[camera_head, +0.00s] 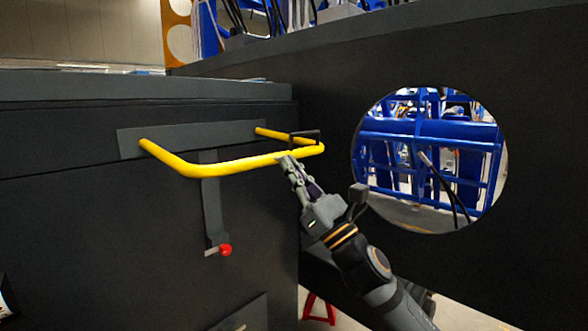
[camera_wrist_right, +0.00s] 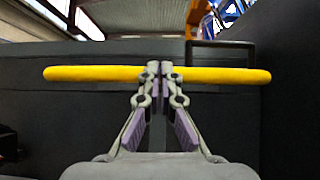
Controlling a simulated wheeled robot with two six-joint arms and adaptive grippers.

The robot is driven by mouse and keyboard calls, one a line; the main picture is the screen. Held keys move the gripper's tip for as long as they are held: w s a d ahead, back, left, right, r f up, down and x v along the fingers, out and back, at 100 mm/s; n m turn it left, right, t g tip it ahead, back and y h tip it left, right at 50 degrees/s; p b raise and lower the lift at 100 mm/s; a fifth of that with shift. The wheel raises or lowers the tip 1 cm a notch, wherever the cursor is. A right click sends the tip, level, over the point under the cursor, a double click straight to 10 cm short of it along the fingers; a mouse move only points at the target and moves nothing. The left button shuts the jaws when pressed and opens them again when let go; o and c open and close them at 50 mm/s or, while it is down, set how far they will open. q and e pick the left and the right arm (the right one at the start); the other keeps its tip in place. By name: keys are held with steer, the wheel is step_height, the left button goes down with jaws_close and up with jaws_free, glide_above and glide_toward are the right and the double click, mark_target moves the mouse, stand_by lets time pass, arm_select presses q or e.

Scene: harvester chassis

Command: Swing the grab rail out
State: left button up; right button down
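The yellow grab rail (camera_head: 235,166) is a U-shaped bar that stands out from a grey mounting plate (camera_head: 135,143) on the dark chassis panel. It also spans the right wrist view (camera_wrist_right: 95,74) from side to side. My right gripper (camera_head: 287,160) is at the rail's front bar, near its right end. In the right wrist view its fingertips (camera_wrist_right: 160,72) are together and overlap the bar. The bar runs across the fingers, not visibly clamped between them. Whether they touch it is unclear. My left gripper is not in view.
A grey strip with a red knob (camera_head: 225,250) hangs below the rail. A black bracket (camera_head: 305,135) rises by the rail's right end. A dark wall (camera_head: 540,120) with a round opening stands at the right. A red stand (camera_head: 318,310) is on the floor below.

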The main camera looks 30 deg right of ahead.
mark_target(294, 152)
arm_select(q)
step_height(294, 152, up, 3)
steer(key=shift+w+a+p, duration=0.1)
steer(key=shift+p, duration=0.95)
arm_select(e)
step_height(294, 152, up, 3)
steer(key=shift+s+d+r, duration=0.1)
steer(key=shift+r, duration=0.1)
